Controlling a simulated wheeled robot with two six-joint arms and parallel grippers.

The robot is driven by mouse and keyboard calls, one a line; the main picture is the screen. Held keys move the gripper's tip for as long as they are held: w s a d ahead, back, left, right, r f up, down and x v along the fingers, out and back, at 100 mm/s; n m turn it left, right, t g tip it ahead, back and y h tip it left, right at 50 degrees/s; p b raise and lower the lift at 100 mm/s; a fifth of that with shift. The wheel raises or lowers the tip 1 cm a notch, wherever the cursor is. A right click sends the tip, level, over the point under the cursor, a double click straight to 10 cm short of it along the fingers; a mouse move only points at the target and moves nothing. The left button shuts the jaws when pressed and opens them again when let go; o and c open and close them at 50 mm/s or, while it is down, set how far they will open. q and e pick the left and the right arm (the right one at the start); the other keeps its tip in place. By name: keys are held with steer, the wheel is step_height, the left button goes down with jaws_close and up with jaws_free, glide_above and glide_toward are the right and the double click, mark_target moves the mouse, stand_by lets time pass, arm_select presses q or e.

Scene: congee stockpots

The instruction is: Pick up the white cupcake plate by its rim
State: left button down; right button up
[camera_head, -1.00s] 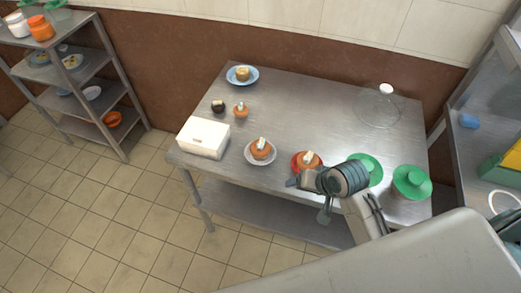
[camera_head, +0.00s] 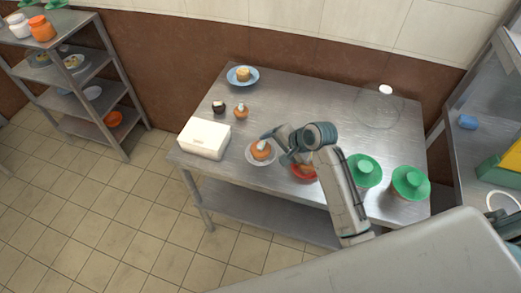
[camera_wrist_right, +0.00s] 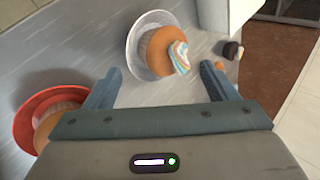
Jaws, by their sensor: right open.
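The white plate (camera_head: 250,157) lies on the steel table near its front edge and bears an orange cupcake (camera_head: 261,149) with a pale topping. My right gripper (camera_head: 268,141) is just right of this plate, with its fingers pointing toward it. In the right wrist view the white plate (camera_wrist_right: 133,60) and its cupcake (camera_wrist_right: 158,50) lie ahead of the open, empty fingers (camera_wrist_right: 160,88). I cannot tell the gap between the fingertips and the rim. My left gripper is not in view.
A red plate (camera_head: 305,178) with a cupcake is partly hidden under my right arm. A white box (camera_head: 204,138) stands left of the white plate. Two small cakes (camera_head: 240,110) and a blue plate (camera_head: 254,82) lie behind. Green-lidded pots (camera_head: 410,182) stand at right. The table's back middle is clear.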

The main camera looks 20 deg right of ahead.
mark_target(268, 150)
steer(key=shift+w+a+f+p, duration=0.15)
steer(key=shift+w+f+p, duration=0.1)
steer(key=shift+f+p, duration=0.05)
steer(key=p+x, duration=0.1)
steer(key=x, duration=0.2)
steer(key=shift+w+f, duration=0.1)
steer(key=shift+f, duration=0.05)
steer(key=shift+w+f, duration=0.2)
steer(key=shift+f, duration=0.15)
steer(key=c, duration=0.6)
steer(key=shift+r, duration=0.15)
steer(key=shift+c, duration=0.2)
